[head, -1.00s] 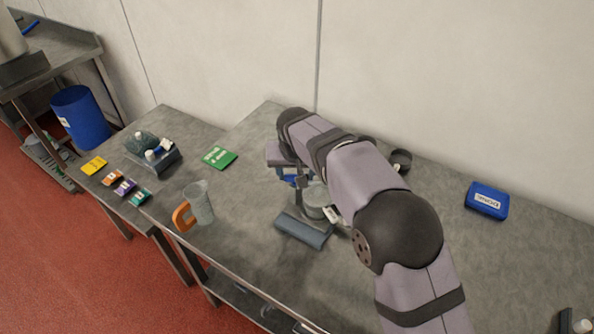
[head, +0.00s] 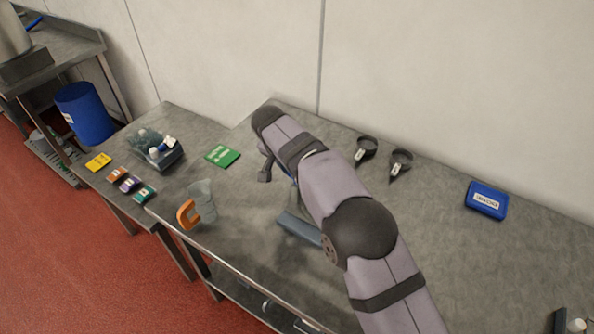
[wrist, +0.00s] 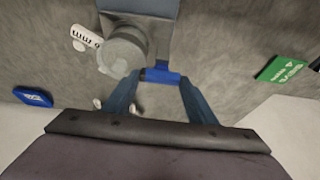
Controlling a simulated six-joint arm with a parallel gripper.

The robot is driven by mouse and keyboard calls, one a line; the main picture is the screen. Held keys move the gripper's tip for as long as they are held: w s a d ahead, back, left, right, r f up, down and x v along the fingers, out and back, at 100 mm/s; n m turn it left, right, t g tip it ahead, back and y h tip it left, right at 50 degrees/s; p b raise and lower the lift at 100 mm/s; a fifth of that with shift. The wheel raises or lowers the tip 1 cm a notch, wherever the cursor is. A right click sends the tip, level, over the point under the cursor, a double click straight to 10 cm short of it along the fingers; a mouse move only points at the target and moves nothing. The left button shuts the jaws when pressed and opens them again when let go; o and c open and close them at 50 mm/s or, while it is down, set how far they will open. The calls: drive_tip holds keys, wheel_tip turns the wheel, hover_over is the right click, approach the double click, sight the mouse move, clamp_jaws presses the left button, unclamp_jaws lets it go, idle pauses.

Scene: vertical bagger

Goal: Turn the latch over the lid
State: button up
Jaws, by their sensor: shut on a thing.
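In the wrist view, the two blue fingers of my gripper (wrist: 162,72) stand on either side of a short blue bar, which looks like the latch (wrist: 161,77). The gripper is shut on it, with the bar spanning between the fingertips. A round grey canister with its lid (wrist: 122,50) is just left of the fingers, close to the bar. A white tag (wrist: 86,37) is beside it. In the head view my arm hides the fingers, the latch and the lid. Part of the blue-grey block (head: 299,228) shows below the arm.
A clear jug with an orange handle (head: 202,201) stands left of the arm. A green card (head: 222,156) lies behind it. Two dark round cups (head: 366,147) stand at the back, right of the arm. A blue box (head: 486,200) lies farther right. The bench between is clear.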

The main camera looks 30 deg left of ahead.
drive_tip(key=o, duration=1.1)
drive_tip(key=shift+c, duration=0.2)
drive_tip(key=b+v, duration=0.2)
drive_tip(key=v, duration=0.5)
drive_tip(key=shift+r, duration=0.25)
drive_tip(key=shift+s, duration=0.1)
